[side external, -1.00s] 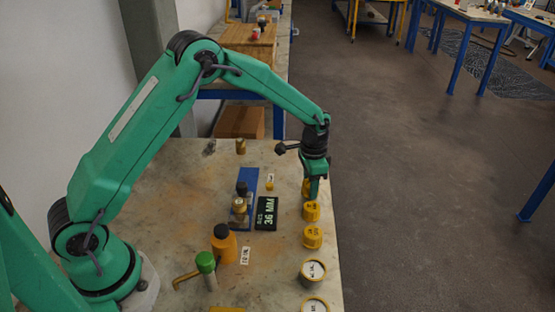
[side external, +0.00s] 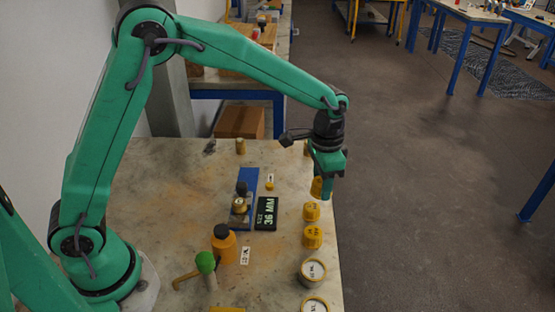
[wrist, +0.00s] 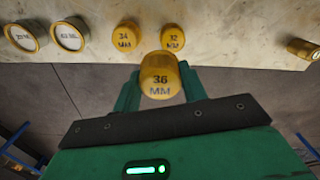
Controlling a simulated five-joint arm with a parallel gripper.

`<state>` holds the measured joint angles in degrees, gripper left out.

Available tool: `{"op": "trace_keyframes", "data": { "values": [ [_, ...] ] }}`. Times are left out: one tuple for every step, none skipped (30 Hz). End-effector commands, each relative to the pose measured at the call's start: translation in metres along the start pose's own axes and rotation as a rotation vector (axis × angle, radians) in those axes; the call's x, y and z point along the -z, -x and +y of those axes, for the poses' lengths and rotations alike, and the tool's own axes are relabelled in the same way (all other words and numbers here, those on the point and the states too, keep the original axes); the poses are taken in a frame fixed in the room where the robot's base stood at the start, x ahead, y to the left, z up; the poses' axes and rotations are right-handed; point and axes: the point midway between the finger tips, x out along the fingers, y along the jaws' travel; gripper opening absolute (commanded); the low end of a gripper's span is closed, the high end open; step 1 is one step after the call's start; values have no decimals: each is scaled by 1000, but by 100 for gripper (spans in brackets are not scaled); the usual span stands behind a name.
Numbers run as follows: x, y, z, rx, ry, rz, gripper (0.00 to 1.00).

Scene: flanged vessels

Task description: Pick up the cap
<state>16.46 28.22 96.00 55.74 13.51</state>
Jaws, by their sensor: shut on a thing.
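My gripper (side external: 325,178) is shut on a yellow cap (side external: 317,187) at the right edge of the table. In the wrist view the cap (wrist: 160,76) sits between the two green fingers (wrist: 160,90), and its top reads "36 MM". It appears raised above the table surface in the side view. A dark display (side external: 266,213) on the table reads "36 MM" in green. Two other yellow caps stand nearby: one marked "34 MM" (wrist: 125,36) and one marked "32 MM" (wrist: 172,38).
Two round white-topped vessels (side external: 312,271) stand at the table's front right. An orange bottle (side external: 224,246), a green-topped item (side external: 206,263) and a blue plate with a fitting (side external: 245,188) are further left. The floor drops away beyond the table's right edge.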

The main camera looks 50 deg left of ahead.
Motion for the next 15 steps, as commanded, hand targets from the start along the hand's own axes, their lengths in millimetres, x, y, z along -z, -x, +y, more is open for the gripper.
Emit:
{"op": "trace_keyframes", "data": {
  "values": [
    [0, 3, 4, 0, -2, 1, 21],
    [-1, 4, 6, 0, -2, 0, 21],
    [-1, 5, 8, 0, -1, 0, 21],
    [-2, 5, 9, 0, -1, -1, 21],
    [-2, 6, 10, 0, 0, -1, 21],
    [-2, 6, 10, 0, 0, -1, 21],
    [-2, 6, 11, 0, 0, -1, 21],
    [-2, 6, 11, 0, 0, -1, 21],
    [-2, 6, 11, 0, 0, -1, 21],
    [-2, 6, 11, 0, 0, -1, 21],
    [-2, 6, 11, 0, 0, -1, 21],
    [-2, 6, 11, 0, 0, -1, 21],
    [-2, 6, 11, 0, 0, -1, 21],
    [-2, 6, 11, 0, 0, -1, 21],
    [-2, 6, 11, 0, 0, -1, 21]
  ]
}}
